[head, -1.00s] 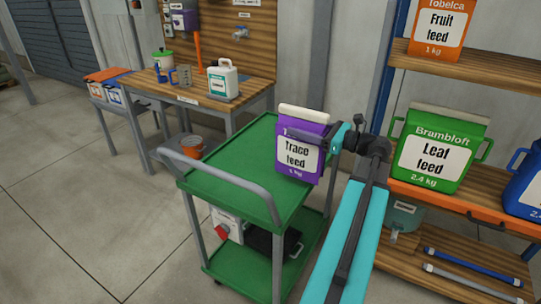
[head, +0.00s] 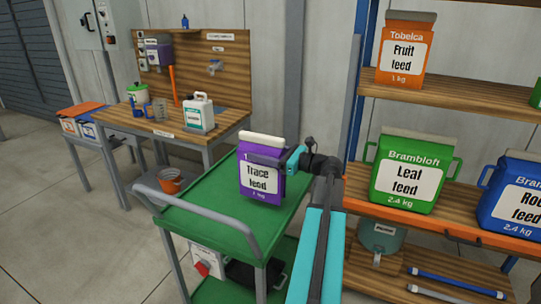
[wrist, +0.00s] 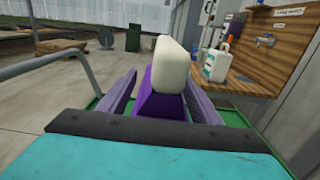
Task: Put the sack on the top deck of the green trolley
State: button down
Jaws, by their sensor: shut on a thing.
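The sack is a purple Trace feed bag (head: 263,172) with a cream top; it is upright in the head view, over the top deck of the green trolley (head: 205,228). I cannot tell whether its base touches the deck. My gripper (head: 292,161) is shut on the sack from its right side. In the wrist view my gripper's two fingers (wrist: 160,104) flank the purple sack (wrist: 162,106), with its cream top between them. The trolley's green edge also shows in the wrist view (wrist: 92,103).
A grey handle rail (head: 205,212) rises at the trolley's near left end. Shelves with a green Leaf feed bag (head: 408,175) and an orange Fruit feed bag (head: 405,50) stand at right. A workbench (head: 170,120) with a white jug (head: 199,113) stands behind. The deck left of the sack is bare.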

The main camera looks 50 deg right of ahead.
aim_at(246, 146)
jog(key=w, duration=0.6)
jog(key=shift+w+d+f+p, duration=0.15)
jog(key=shift+w+d+p, duration=0.15)
jog(key=shift+d, duration=0.05)
jog(key=shift+w, duration=0.45)
jog(key=shift+w+f, duration=0.15)
jog(key=shift+w, duration=0.15)
jog(key=shift+s+f+p, duration=0.1)
jog(key=shift+f+p, duration=0.2)
jog(key=shift+f, duration=1.45)
jog(key=c, duration=0.6)
grip_release()
jog(key=shift+f, duration=0.15)
